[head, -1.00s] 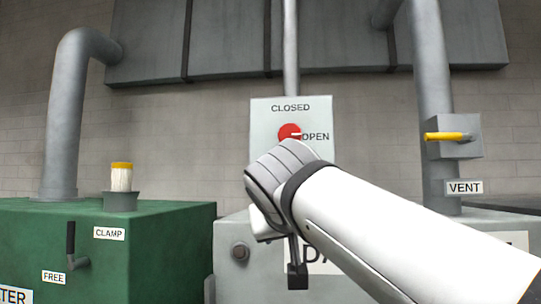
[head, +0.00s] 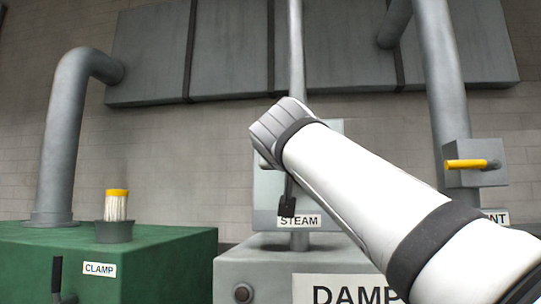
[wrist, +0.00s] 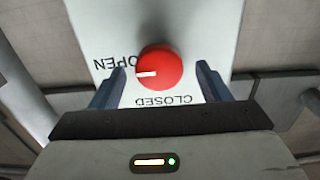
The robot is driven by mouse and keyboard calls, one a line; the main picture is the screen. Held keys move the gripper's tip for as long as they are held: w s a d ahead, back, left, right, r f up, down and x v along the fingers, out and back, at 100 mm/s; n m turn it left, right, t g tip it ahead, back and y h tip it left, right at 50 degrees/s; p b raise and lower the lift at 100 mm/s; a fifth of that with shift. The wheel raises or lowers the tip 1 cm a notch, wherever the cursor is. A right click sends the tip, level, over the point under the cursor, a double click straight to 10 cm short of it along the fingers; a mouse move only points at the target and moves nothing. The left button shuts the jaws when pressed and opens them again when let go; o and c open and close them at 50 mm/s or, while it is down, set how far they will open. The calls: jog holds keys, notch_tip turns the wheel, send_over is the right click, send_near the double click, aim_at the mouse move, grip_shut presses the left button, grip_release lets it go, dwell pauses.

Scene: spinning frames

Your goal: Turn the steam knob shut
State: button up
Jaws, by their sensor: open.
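The steam knob (wrist: 160,67) is round and red with a white pointer mark. In the wrist view, which shows the panel upside down, the mark points left towards the word OPEN; the word CLOSED (wrist: 164,100) is below the knob. My gripper (wrist: 161,68) is open, one finger on each side of the knob in the picture. Both fingers look apart from it; I cannot tell the depth gap. In the head view my wrist hides the knob and most of the pale panel (head: 265,190), above its STEAM label (head: 299,221).
A grey DAMP box (head: 260,266) is below the panel. At the right, a yellow vent handle (head: 466,165) sits on a grey box beside a pipe. At the left, a green box (head: 165,265) carries a yellow-topped filter (head: 117,204) and a dark clamp lever (head: 57,276).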

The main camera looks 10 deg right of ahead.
jog(key=shift+w+d, duration=0.1)
jog(key=shift+w, duration=0.15)
jog(key=shift+c, duration=0.5)
jog(key=c, duration=0.9)
